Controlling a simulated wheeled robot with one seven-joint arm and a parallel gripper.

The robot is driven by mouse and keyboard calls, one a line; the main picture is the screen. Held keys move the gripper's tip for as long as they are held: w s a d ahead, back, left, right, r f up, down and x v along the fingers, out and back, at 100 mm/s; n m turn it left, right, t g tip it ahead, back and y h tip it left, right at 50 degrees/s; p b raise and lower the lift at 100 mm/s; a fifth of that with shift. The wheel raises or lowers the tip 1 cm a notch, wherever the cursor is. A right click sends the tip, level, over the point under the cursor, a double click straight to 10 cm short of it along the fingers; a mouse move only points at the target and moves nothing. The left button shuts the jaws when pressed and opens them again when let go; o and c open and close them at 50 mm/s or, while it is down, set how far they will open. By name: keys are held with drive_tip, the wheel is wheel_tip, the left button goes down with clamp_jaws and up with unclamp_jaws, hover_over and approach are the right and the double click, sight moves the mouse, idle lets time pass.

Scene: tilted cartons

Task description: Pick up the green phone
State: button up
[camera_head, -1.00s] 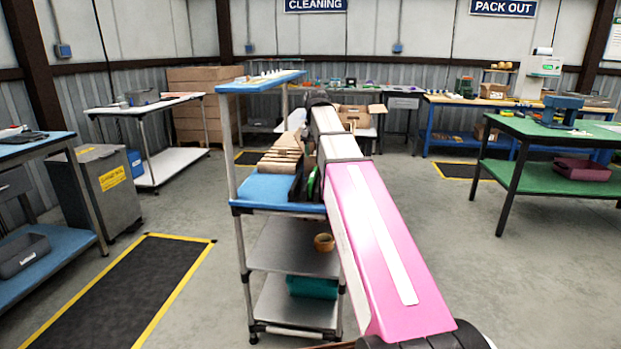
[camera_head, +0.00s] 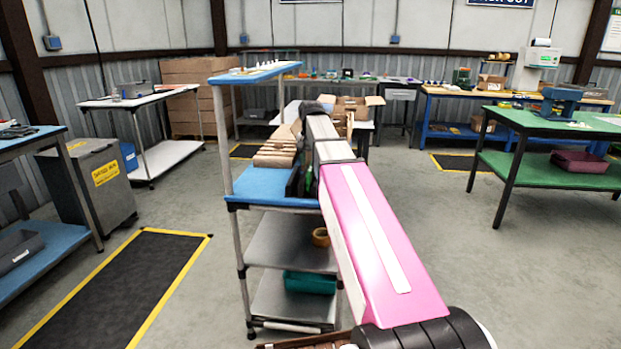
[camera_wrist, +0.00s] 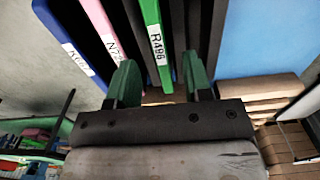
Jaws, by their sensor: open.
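In the wrist view, a slim upright item with a bright green edge (camera_wrist: 152,14) carries a white label reading R486; it looks like the green phone. My gripper (camera_wrist: 160,62) is open, with one green finger on each side of this item in the picture. How deep the fingers reach, and whether they touch it, I cannot tell. In the head view, my arm hides most of the gripper and the phone; only a sliver of green shows beside the arm, above the blue cart shelf (camera_head: 262,187).
A pink-edged item (camera_wrist: 97,22) and a blue-edged item (camera_wrist: 60,32) stand close at the left in the wrist view. Several brown cartons (camera_head: 277,148) lie tilted on the cart shelf. A tape roll (camera_head: 320,237) and a teal bin (camera_head: 309,282) sit lower down.

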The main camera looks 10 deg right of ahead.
sight(310, 167)
drive_tip(key=shift+f, duration=1.85)
clamp_jaws()
drive_tip(key=shift+r, duration=0.15)
